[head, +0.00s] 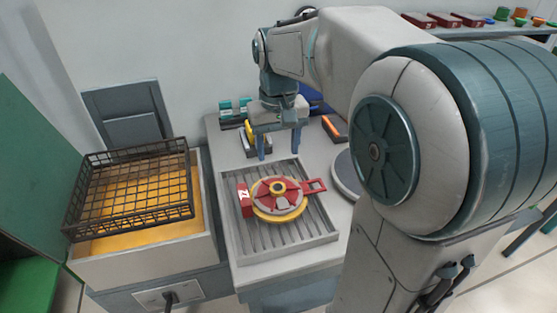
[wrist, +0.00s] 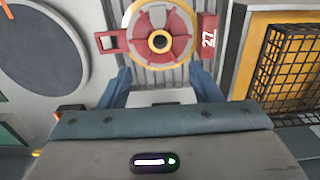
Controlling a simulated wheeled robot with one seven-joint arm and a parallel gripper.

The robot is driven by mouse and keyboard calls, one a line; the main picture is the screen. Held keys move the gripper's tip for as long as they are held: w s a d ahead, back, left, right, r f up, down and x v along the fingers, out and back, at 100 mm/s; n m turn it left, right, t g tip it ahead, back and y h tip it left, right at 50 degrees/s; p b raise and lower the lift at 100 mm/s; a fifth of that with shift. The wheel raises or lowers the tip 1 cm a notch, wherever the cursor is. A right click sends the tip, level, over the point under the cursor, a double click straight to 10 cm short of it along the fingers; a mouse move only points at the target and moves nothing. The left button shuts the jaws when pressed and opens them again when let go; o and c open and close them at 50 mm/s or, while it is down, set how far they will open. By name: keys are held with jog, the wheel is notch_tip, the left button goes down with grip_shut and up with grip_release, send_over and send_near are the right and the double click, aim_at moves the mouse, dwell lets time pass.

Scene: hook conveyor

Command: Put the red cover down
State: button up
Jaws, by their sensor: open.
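The red cover (head: 290,186) is round, with a loop handle on one side and a block marked 27 on the other. It lies on a yellow ring-shaped part (head: 262,211) on the ribbed grey tray (head: 317,225). In the wrist view the cover (wrist: 178,22) shows at the top centre, its upper edge cut off. My gripper (head: 279,151) is open and empty, pointing down behind the cover and apart from it. Its two blue fingers also show in the wrist view (wrist: 160,88), with nothing between them.
A black wire basket (head: 130,190) sits over a yellow-filled bin at the left. A grey round plate (head: 345,175) lies right of the tray, partly hidden by my arm. Small yellow, black and orange items stand behind the tray. A back shelf holds red boxes (head: 440,20).

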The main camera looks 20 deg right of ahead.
jog(key=s+f+t, duration=0.1)
jog(key=s+f, duration=0.2)
jog(key=s, duration=0.4)
jog(key=s+f+t, duration=0.1)
jog(key=s+f, duration=0.2)
jog(key=s, duration=0.3)
jog(key=shift+s+t, duration=0.4)
jog(key=shift+c, duration=0.3)
